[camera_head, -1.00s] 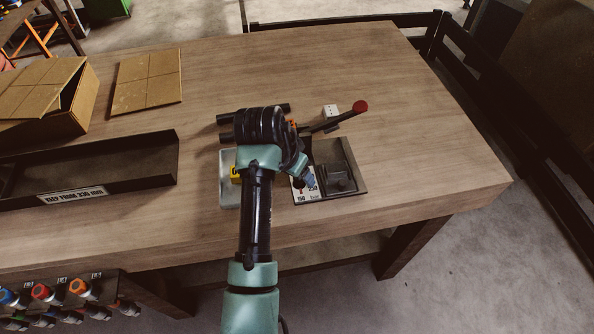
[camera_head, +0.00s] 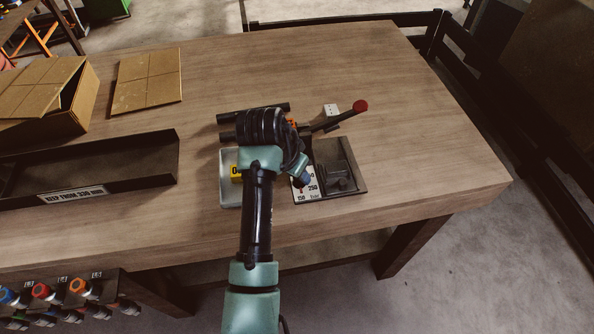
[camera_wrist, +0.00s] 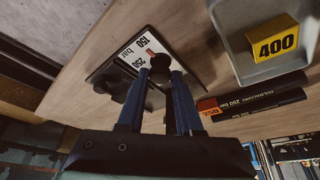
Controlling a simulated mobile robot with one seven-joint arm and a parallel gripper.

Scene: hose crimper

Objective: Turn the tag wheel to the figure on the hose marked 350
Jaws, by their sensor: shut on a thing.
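My gripper (camera_wrist: 160,78) has its blue fingers closed on the dark round knob (camera_wrist: 161,64) of the tag wheel. The wheel's white plate (camera_wrist: 149,42) shows 150, 250 and bar, with a red pointer near 150; the rest of the scale is hidden. In the head view the plate (camera_head: 303,192) lies at the left of a dark tray, with my gripper (camera_head: 304,179) over it. Two black hoses (camera_wrist: 262,102) lie beside it; their print seems to read 250 bar, and one has an orange tag. I cannot make out a hose marked 350.
A lever with a red knob (camera_head: 360,107) stands behind the dark tray (camera_head: 356,188). A long dark bin (camera_head: 150,165) and cardboard box (camera_head: 75,112) are left.

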